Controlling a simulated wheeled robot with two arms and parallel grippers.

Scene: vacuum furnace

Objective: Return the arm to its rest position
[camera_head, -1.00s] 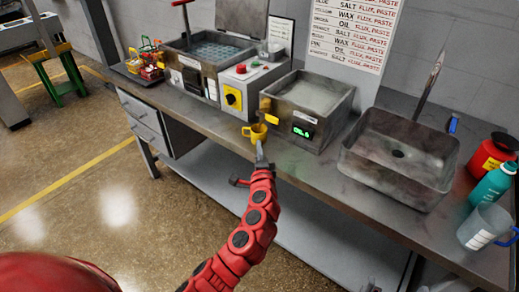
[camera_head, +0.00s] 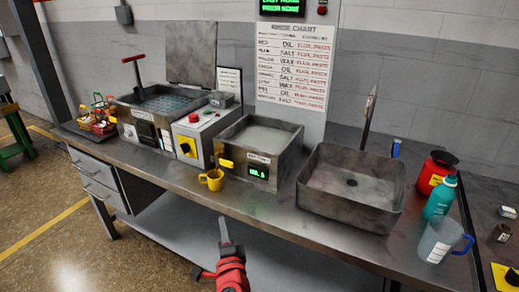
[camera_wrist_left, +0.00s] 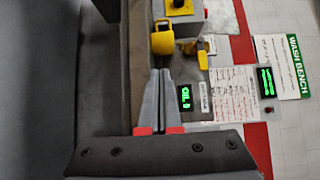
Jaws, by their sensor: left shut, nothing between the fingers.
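My left gripper (camera_head: 224,230) is in front of the bench edge in the head view, at the bottom middle. Its grey fingers are closed together and hold nothing. In the left wrist view the gripper (camera_wrist_left: 164,76) also shows with its fingers together. A yellow mug (camera_head: 211,180) stands upright near the front edge of the bench, apart from the fingertips. The mug also shows in the left wrist view (camera_wrist_left: 162,40), beyond the fingertips. My right gripper is not in either current view.
The metal bench (camera_head: 165,174) carries a red-handled bath (camera_head: 165,101), a heated bath with green display (camera_head: 262,135), and a sink (camera_head: 352,187). A teal bottle (camera_head: 440,198), red container (camera_head: 436,172) and clear jug (camera_head: 436,240) stand at right. A wash chart (camera_head: 293,68) hangs behind.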

